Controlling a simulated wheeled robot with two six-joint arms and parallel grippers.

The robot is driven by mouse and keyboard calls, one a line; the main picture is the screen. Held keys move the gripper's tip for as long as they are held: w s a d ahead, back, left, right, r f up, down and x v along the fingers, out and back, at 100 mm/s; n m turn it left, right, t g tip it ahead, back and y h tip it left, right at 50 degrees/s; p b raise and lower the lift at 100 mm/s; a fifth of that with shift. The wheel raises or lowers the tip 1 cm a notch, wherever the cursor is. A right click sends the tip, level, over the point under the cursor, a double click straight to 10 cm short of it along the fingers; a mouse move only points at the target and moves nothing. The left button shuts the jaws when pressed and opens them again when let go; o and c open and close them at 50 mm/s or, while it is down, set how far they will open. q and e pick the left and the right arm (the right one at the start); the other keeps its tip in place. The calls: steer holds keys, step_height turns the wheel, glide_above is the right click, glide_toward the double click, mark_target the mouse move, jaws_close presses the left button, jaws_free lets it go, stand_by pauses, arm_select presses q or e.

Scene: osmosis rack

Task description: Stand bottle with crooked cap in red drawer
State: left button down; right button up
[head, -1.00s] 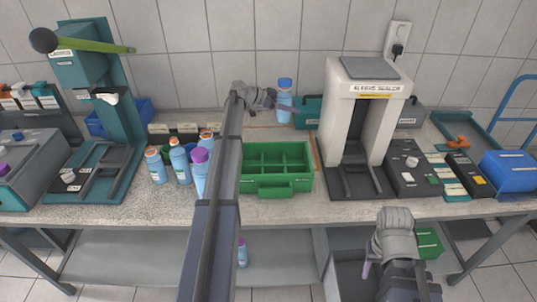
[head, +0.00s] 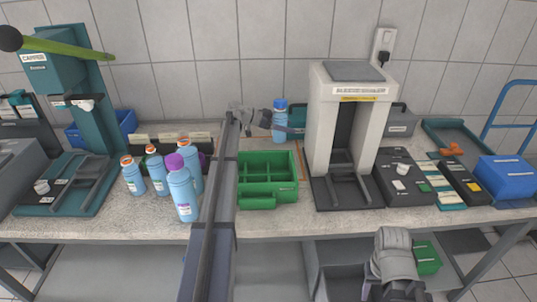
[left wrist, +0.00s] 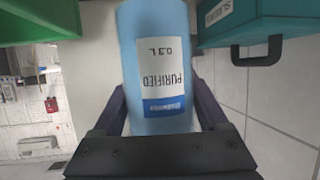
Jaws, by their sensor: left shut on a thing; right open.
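My left gripper (head: 279,128) is shut on a blue bottle (head: 280,122) with a blue cap, behind the green divided tray in the head view. In the left wrist view the bottle (left wrist: 157,60) sits between the two fingers, its "PURIFIED" label upside down in the picture. Its cap is out of that view, and I cannot tell whether the cap is crooked. Whether its base touches the bench is hidden. My right gripper (head: 396,288) is open, low in front of the bench; its tips are hardly visible. I see no red drawer.
Several blue bottles stand left of my arm, including a purple-capped one (head: 183,190) and an orange-capped one (head: 133,176). The green divided tray (head: 258,202) is on the bench. A white sealer (head: 348,92) stands right of the held bottle. A blue bin (head: 507,170) is far right.

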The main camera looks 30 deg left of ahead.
arm_select(q)
step_height(320, 180, down, 5)
steer(key=b, duration=0.4)
steer(key=shift+f, duration=0.2)
steer(key=shift+f+b, duration=0.1)
steer(key=shift+b, duration=0.3)
step_height(320, 180, down, 4)
steer(key=b, duration=0.3)
steer(key=shift+r, duration=0.25)
steer(key=shift+f+b, duration=0.2)
steer(key=shift+b, duration=0.2)
jaws_free()
steer(key=shift+r, duration=0.1)
